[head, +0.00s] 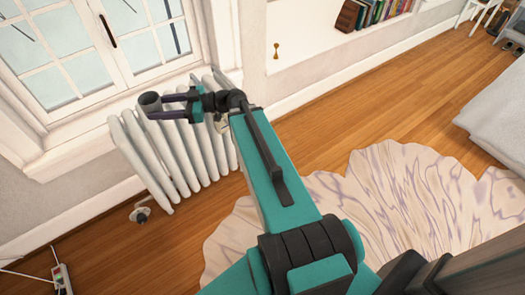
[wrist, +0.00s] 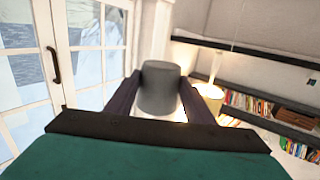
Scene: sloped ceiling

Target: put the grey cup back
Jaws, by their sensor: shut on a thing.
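The grey cup (head: 150,103) is between the fingers of my gripper (head: 165,106) in the head view. My gripper is shut on it, near the window and by the upper left end of the white radiator. In the wrist view the grey cup (wrist: 159,90) is between the two dark fingers of my gripper (wrist: 158,98), and its lower end shows against a bright patch. I cannot tell whether the cup touches anything below it.
The white radiator (head: 150,155) stands under the window (head: 85,45). A pale patterned rug (head: 390,200) lies on the wood floor at right. A shelf with books (head: 375,12) is at the back. A lamp (wrist: 209,100) shows in the wrist view. A power strip (head: 62,280) lies at bottom left.

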